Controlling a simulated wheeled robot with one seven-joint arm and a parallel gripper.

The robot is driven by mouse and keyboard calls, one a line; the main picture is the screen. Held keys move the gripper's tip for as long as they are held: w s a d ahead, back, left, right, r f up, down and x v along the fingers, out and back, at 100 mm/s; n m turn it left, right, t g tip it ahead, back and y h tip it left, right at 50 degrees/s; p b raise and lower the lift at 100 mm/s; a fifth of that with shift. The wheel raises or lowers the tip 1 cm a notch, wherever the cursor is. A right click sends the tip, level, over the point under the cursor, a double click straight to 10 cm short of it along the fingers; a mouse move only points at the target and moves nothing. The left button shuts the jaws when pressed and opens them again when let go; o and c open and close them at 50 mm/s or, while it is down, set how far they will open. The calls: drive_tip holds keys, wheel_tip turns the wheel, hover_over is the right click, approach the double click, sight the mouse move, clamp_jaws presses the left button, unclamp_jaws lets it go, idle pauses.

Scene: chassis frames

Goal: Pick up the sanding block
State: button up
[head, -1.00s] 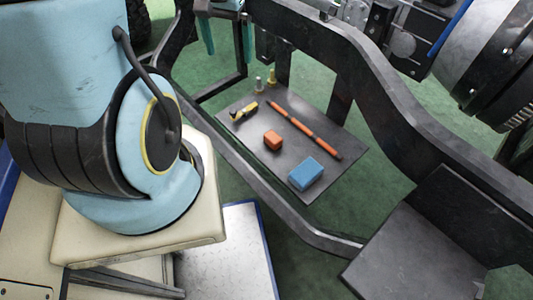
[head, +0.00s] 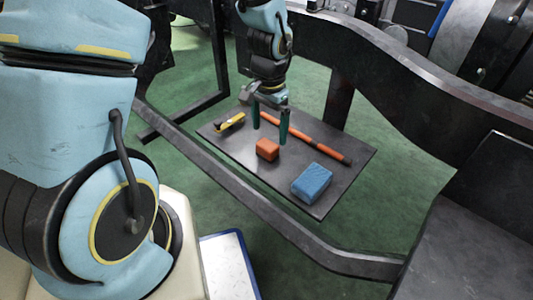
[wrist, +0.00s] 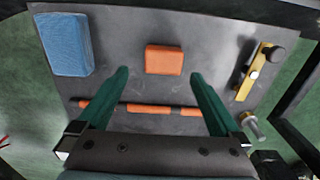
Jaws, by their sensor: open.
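A small orange block (head: 267,149), which looks like the sanding block, lies on a dark flat panel (head: 335,190). In the wrist view the orange block (wrist: 164,59) is centred just ahead of the fingertips. My gripper (head: 270,136) is above the panel, just behind the orange block in the head view. Its two green fingers are open and empty, spread wider than the block. I cannot tell the exact height of the fingertips above the panel. The wrist view also shows my gripper (wrist: 160,72).
An orange rod with dark bands (head: 316,143) lies close behind the block. A blue block-like item (head: 312,183) lies to its right, a yellow-and-black tool (head: 230,122) to its left. A bolt (wrist: 251,126) stands near the tool. Dark chassis rails (head: 250,205) surround the panel.

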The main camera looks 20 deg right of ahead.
sight(267, 144)
drive_tip(key=f+b, duration=0.1)
drive_tip(key=f, duration=0.2)
drive_tip(key=f+b, duration=0.1)
drive_tip(key=f, duration=0.3)
drive_tip(key=shift+w+a+f+b, duration=0.2)
drive_tip(key=shift+f+b, duration=0.05)
drive_tip(key=shift+b, duration=0.05)
drive_tip(key=shift+r, duration=0.1)
drive_tip(key=c, duration=1.3)
